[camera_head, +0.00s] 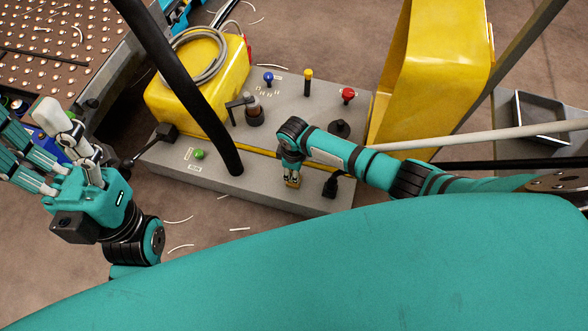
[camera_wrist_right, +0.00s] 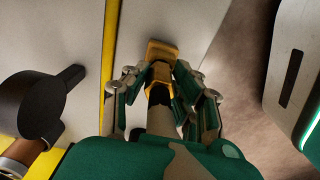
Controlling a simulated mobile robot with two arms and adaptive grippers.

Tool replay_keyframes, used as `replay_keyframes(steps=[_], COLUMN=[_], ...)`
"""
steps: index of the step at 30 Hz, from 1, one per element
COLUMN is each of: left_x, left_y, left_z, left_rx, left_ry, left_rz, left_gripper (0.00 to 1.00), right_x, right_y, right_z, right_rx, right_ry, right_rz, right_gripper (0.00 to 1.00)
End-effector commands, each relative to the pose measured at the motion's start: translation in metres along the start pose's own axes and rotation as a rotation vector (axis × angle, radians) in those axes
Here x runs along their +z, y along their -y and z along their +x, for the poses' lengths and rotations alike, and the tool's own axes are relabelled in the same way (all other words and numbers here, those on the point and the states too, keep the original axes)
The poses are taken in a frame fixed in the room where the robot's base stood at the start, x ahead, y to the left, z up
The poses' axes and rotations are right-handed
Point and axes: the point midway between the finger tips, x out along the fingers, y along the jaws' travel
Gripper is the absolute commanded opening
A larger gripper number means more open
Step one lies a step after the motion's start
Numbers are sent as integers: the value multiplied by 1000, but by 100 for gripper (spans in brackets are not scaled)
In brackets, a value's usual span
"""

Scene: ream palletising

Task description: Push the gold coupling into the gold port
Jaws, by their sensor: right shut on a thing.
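The gold coupling (camera_wrist_right: 161,76) is between the fingers of my right gripper (camera_wrist_right: 158,73), with a black part behind it. In the head view the right gripper (camera_head: 291,172) points down at the front of the grey panel, shut on the coupling (camera_head: 292,182). A gold block (camera_wrist_right: 162,49) shows directly beyond the fingers in the wrist view. I cannot tell whether it is the port or part of the coupling, nor how they meet. My left gripper (camera_head: 28,135) is at the far left, its fingers spread and empty, away from the panel.
The grey panel (camera_head: 262,190) carries blue (camera_head: 268,77), yellow (camera_head: 308,75), red (camera_head: 348,95) and green (camera_head: 199,154) controls. A black knob (camera_head: 330,187) stands close right of my right gripper. A yellow box (camera_head: 205,75) and yellow frame (camera_head: 425,70) flank the panel.

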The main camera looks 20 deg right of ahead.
Motion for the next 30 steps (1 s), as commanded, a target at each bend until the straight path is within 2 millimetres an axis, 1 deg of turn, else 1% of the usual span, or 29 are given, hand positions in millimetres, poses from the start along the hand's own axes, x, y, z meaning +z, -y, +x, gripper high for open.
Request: replay_keyframes(steps=[7,8,12,14,23,26,30], left_x=[1,1,1,1,0,0,0], left_y=[0,0,0,0,1,0,0], left_z=[-4,-4,-4,-4,-2,-2,-3], left_rx=[0,0,0,0,-2,-1,-1], left_ry=[0,0,0,0,-5,-4,-2], left_rz=[0,0,0,0,1,1,1], left_gripper=[55,55,55,55,55,55,55], right_x=[0,0,0,0,0,-1,0], right_y=[0,0,0,0,0,0,0], right_z=[7,6,6,6,4,-4,-26], right_rx=[0,0,0,0,0,0,2], right_ry=[0,0,0,0,0,-2,-3], right_rz=[1,1,0,0,0,0,0], right_gripper=[0,28,46,52,52,52,52])
